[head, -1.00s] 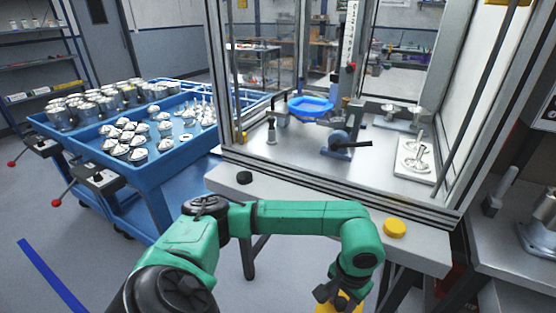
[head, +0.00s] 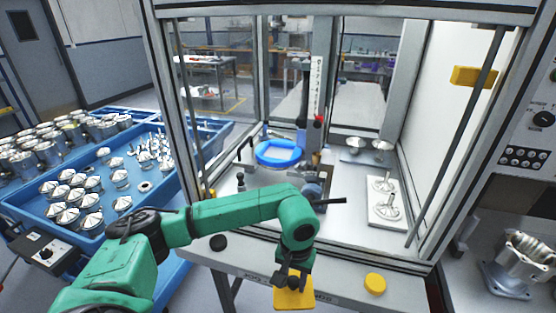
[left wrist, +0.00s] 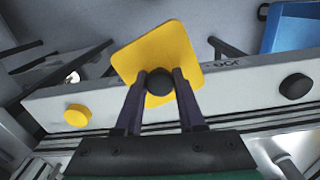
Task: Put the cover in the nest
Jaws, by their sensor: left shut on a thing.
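The cover appears to be a square yellow plate (head: 293,297) with a black knob (left wrist: 159,83). My left gripper (head: 293,278) is shut on the knob, with one finger on each side of it in the left wrist view (left wrist: 158,88). The plate hangs in front of the machine bench's front edge, near the bottom of the head view. No nest is clearly recognisable; a blue ring-shaped piece (head: 268,158) stands inside the machine enclosure, beyond my left arm. My right gripper is out of view.
The bench's front edge (head: 335,288) carries a yellow button (head: 375,283) and a black button (head: 218,243). A dark-handled clamp (head: 325,201) and a pale plate with metal parts (head: 374,215) are inside. A blue parts trolley (head: 95,238) stands left; enclosure posts flank the opening.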

